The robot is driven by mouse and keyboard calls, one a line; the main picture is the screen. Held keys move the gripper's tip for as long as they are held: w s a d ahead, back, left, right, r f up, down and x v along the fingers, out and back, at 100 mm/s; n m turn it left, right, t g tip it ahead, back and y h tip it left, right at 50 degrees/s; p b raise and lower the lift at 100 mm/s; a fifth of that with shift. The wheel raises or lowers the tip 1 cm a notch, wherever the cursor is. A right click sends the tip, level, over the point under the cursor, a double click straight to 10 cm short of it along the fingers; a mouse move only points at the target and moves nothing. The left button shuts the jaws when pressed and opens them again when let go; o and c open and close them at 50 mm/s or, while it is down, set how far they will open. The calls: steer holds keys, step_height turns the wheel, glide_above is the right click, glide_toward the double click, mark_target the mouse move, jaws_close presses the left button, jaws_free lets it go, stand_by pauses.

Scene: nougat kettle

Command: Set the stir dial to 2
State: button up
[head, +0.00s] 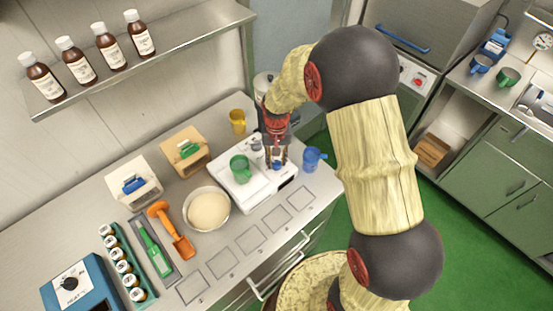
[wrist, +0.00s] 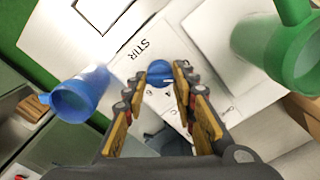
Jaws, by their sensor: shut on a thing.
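The stir dial (wrist: 158,72) is a small blue knob on a white unit (wrist: 125,75), beside the printed word STIR in the wrist view. The dial also shows in the head view (head: 277,166), low on the white unit's right part. My gripper (wrist: 158,78) points down at the unit, with its two fingers on either side of the dial and shut on it. Small marks are printed around the dial, but the fingers cover some of them. I cannot tell which mark the dial points to.
A green cup (head: 240,168) stands on the white unit, left of my gripper. A blue cup (head: 312,158) stands close on the right. A yellow cup (head: 237,121) is behind, a bowl (head: 207,209) is to the left, and a blue HEAT box (head: 80,288) is at the front left.

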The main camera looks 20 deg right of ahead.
mark_target(276, 162)
steer(key=m, duration=0.5)
steer(key=shift+m, duration=0.3)
stand_by(0.4)
steer(key=o, duration=1.2)
steer(key=shift+c, duration=0.2)
step_height(276, 162, up, 12)
